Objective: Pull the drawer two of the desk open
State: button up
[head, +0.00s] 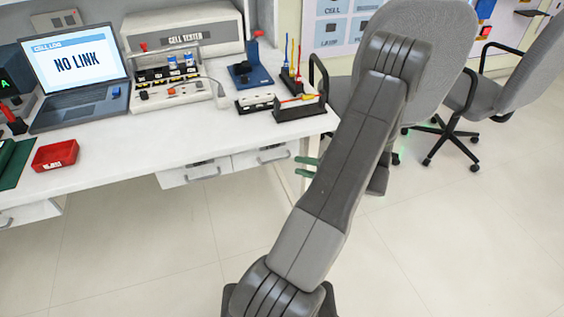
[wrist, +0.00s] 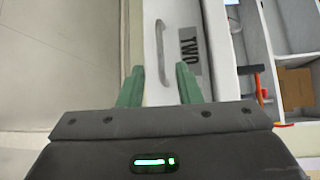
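The desk's drawer two (wrist: 150,95) shows in the wrist view as a white front with a grey "TWO" label (wrist: 190,50). Its pale bar handle (wrist: 162,50) lies ahead of my gripper (wrist: 160,70). The two green fingers are spread, one on each side of the handle's near end in the picture; no contact shows. In the head view my gripper (head: 306,166) is just right of the right-hand drawer (head: 250,160) under the desk (head: 140,150). The drawer labels cannot be read there. My arm hides part of the gripper.
Another drawer (head: 195,173) is to the left. The desktop holds a laptop (head: 80,70), a red bin (head: 55,155) and a tool rack (head: 300,107). Office chairs (head: 425,50) stand behind my arm. The floor (head: 130,250) before the desk is clear.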

jog(key=x, duration=0.8)
jog(key=shift+c, duration=0.4)
grip_shut()
